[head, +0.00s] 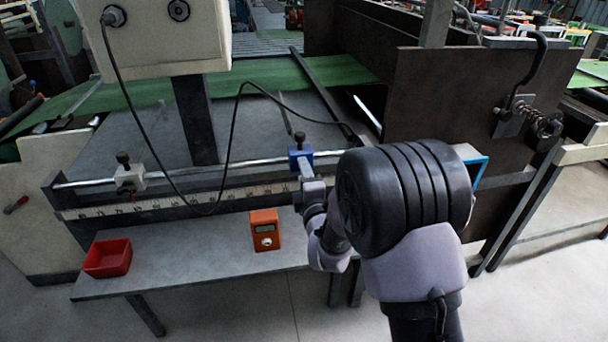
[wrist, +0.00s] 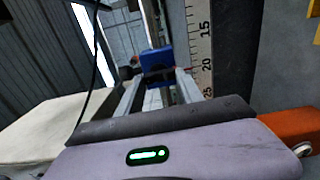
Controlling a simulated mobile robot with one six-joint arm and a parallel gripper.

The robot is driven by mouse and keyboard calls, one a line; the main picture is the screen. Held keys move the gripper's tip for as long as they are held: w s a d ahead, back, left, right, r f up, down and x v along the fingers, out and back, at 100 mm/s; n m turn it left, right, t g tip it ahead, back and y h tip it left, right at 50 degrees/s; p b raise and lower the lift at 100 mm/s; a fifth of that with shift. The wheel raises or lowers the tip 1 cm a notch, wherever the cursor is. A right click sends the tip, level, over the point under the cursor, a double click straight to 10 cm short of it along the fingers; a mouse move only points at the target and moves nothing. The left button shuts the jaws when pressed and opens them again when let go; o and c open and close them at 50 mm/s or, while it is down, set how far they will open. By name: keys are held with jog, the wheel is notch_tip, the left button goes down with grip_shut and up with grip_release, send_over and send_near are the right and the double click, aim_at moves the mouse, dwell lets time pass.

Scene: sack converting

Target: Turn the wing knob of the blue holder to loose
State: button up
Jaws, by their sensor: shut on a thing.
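The blue holder (head: 300,153) sits on the round steel rail above the ruler, with a black knob (head: 299,137) upright on top. My gripper (head: 306,172) is at the front of this holder, reaching in from the lower right. In the wrist view the blue holder (wrist: 157,60) is straight ahead between my two grey fingers (wrist: 158,88). A dark part, which looks like the wing knob (wrist: 156,76), lies between the fingertips at the holder's face. My fingers are shut on it. The knob is hidden by my gripper in the head view, and its angle cannot be told.
A grey-white holder (head: 130,177) with a black knob sits further left on the rail (head: 215,167). The ruler (head: 160,203) runs below. An orange box with a display (head: 264,230) and a red tray (head: 107,258) stand on the bench. A black cable (head: 233,135) loops above the rail.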

jog(key=o, duration=1.4)
jog(key=v, duration=1.2)
